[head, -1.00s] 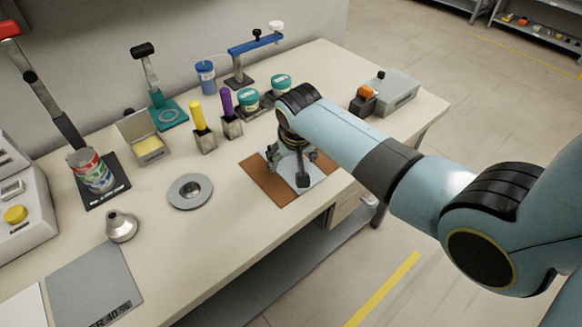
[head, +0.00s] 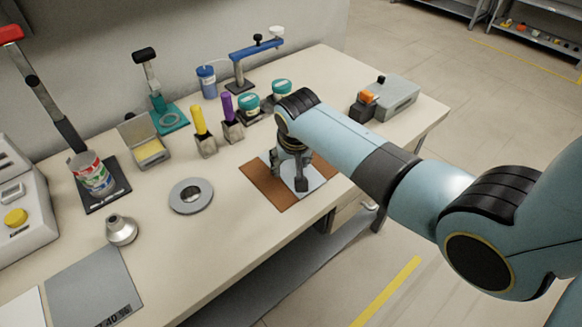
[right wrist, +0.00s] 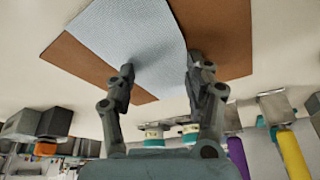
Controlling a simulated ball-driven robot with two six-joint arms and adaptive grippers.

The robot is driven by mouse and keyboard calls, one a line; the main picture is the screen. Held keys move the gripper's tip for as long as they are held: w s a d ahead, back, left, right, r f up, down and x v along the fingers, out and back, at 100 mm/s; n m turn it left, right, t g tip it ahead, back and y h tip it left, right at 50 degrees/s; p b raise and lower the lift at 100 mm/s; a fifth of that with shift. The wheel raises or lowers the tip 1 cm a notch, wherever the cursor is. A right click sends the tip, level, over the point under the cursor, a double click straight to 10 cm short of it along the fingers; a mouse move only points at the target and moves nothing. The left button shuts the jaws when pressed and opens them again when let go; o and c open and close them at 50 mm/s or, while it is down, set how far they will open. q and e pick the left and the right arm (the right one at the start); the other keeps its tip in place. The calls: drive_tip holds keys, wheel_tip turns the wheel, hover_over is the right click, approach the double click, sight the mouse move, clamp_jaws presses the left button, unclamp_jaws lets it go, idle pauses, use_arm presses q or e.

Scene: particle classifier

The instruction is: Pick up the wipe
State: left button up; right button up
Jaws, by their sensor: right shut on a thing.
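The wipe is a pale blue-white cloth (right wrist: 115,30) lying over a brown mat (right wrist: 222,25) in the right wrist view. In the head view the wipe (head: 316,181) shows beside and below my right gripper, on the brown mat (head: 266,187) near the table's front edge. My right gripper (head: 299,187) points down over the mat. My left gripper is not in view.
A grey box device (head: 392,98) stands at the back right.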

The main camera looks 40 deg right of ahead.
drive_tip(key=shift+s+d+f, duration=0.3)
drive_tip(key=shift+s+f, duration=0.05)
drive_tip(key=shift+s, duration=0.05)
clamp_jaws()
wheel_tip(320, 180, up, 12)
drive_tip(key=p, duration=1.1)
drive_tip(key=shift+w+r, duration=0.2)
drive_tip(key=shift+w, duration=0.05)
drive_tip(key=shift+a, duration=0.1)
